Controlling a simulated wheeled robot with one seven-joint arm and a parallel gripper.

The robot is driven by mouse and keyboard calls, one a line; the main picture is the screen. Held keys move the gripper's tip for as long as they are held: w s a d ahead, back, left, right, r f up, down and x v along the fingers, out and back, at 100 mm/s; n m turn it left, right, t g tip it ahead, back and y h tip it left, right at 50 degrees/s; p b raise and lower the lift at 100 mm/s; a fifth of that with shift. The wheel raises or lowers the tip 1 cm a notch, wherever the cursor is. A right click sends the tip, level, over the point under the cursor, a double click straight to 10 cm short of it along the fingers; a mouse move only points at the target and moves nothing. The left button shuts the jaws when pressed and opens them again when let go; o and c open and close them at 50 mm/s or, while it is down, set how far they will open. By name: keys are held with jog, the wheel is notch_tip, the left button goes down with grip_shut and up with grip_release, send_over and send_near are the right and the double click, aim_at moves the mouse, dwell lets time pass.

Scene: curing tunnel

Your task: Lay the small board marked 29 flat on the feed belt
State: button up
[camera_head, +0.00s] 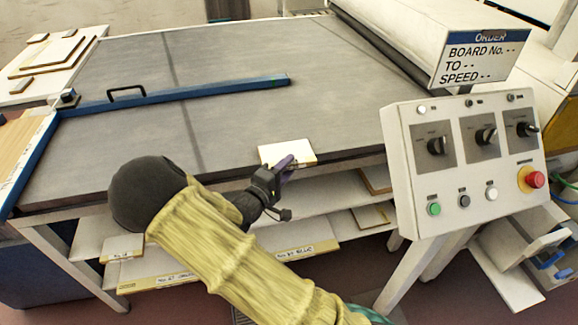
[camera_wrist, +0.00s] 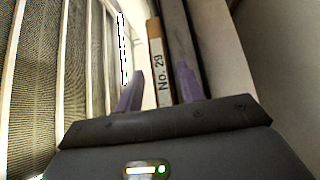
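The small board (camera_head: 285,151) is a pale rectangle at the front edge of the grey feed belt (camera_head: 270,60). It looks flat there, its near side about at the belt's edge. In the wrist view the board's narrow edge (camera_wrist: 159,72) reads "No. 29" and points at my gripper. My gripper (camera_head: 284,165) is at the board's near side. In the wrist view its purple fingers (camera_wrist: 160,80) stand on either side of the board's edge, with narrow gaps visible, so it looks open around the board. The board's underside is hidden.
A blue guide bar (camera_head: 190,94) with a black handle crosses the belt on the left. The control panel (camera_head: 465,160) and order sign (camera_head: 480,58) stand at the right. Boards lie on the shelf (camera_head: 310,205) below and on a side table (camera_head: 85,62). The belt's middle is clear.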

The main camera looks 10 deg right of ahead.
jog(key=v, duration=1)
jog(key=shift+s+a, duration=0.2)
jog(key=shift+a, duration=0.05)
jog(key=shift+a, duration=0.1)
